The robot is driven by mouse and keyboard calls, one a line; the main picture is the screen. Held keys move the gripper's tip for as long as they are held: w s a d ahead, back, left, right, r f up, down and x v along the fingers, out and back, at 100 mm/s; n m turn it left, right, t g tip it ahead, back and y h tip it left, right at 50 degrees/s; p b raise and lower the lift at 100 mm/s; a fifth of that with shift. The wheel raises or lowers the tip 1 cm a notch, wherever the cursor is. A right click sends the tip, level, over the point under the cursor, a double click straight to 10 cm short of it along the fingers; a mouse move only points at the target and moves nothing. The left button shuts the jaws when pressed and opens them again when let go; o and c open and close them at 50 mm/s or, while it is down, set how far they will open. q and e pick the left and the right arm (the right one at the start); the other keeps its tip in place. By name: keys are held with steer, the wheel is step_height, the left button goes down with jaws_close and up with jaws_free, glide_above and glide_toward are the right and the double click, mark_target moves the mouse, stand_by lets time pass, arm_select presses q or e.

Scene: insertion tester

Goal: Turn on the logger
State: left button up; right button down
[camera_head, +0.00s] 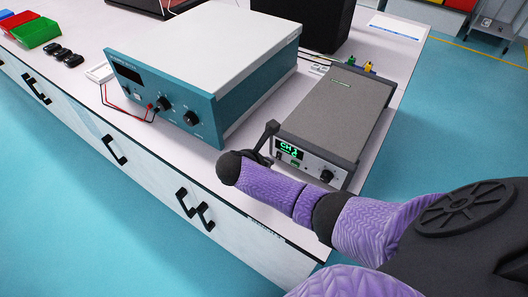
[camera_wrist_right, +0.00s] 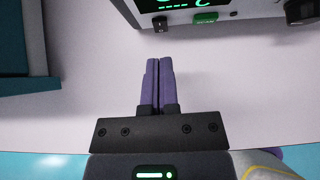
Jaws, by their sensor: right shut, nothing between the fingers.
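A grey box-shaped instrument (camera_head: 335,115), which looks like the logger, stands on the bench with its front panel toward me. Its display (camera_head: 289,149) is lit with green characters. A small black rocker switch (camera_wrist_right: 160,23) and a green terminal (camera_wrist_right: 205,17) sit low on its panel in the right wrist view. My right gripper (camera_wrist_right: 152,62) is shut and empty, a short gap in front of the panel, just below and left of the switch there. In the head view my purple arm (camera_head: 270,192) hides most of the gripper. My left gripper is out of view.
A larger teal and white instrument (camera_head: 205,70) with red and black leads stands to the left. A black box (camera_head: 305,25) is behind. Green bin (camera_head: 37,33) and small black items (camera_head: 62,56) lie far left. The bench front edge is close below my gripper.

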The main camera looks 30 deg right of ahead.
steer(key=p+v, duration=0.1)
steer(key=v, duration=0.1)
steer(key=shift+a+r, duration=0.3)
steer(key=shift+r, duration=0.05)
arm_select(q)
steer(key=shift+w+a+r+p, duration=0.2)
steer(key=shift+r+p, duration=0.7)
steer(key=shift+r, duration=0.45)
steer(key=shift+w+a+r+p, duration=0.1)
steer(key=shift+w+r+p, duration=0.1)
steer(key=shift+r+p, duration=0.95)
arm_select(e)
steer(key=s+a+r, duration=0.1)
steer(key=a+r, duration=0.2)
steer(key=r, duration=0.3)
steer(key=shift+s+a, duration=0.25)
steer(key=shift+s, duration=0.1)
